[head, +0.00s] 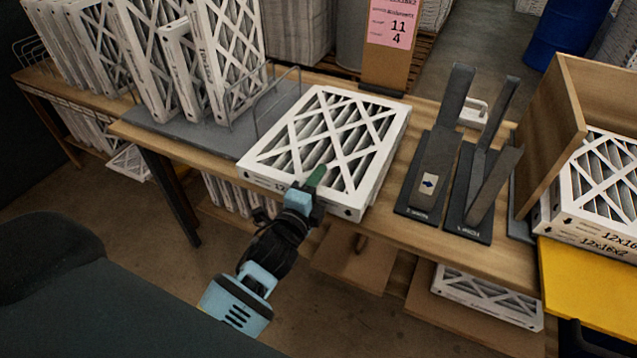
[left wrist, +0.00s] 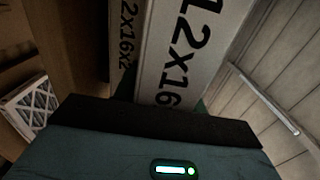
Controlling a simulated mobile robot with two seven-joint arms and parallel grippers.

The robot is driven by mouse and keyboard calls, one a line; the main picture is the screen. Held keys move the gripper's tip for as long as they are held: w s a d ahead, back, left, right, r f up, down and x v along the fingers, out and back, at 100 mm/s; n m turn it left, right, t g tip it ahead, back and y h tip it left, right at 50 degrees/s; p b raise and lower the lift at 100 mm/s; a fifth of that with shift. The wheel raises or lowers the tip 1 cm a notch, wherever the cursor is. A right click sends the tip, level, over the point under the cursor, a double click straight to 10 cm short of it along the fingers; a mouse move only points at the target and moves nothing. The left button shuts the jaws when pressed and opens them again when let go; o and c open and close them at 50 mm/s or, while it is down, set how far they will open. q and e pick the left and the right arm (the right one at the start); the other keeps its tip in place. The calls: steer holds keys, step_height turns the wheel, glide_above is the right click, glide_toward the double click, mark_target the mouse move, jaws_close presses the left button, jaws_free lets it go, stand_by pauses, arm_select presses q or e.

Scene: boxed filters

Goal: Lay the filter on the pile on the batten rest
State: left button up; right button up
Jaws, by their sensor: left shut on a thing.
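A white-framed pleated filter (head: 325,140) lies flat, level, over the wooden table's front edge area in the head view. My left gripper (head: 312,184) is shut on the near edge of this filter. In the left wrist view the held filter's edge (left wrist: 190,50) reads 12x16, and a second filter edge (left wrist: 126,50) marked 12x16x2 shows close beside it. I cannot tell whether the two touch. Any battens under the held filter are hidden. A separate pile of filters (head: 597,218) stands at the right by a wooden box. My right gripper is not in view.
Upright filters (head: 150,65) stand in wire racks at the left. Dark stands with tall upright plates (head: 432,170) are just right of the held filter. A pink sign (head: 392,25) rises behind. A yellow surface (head: 590,285) is at the right front.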

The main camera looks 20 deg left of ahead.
arm_select(q)
steer(key=shift+f, duration=0.2)
steer(key=o, duration=1.1)
steer(key=shift+r, duration=0.25)
steer(key=s+b, duration=0.1)
steer(key=s, duration=1.1)
steer(key=shift+a, duration=0.1)
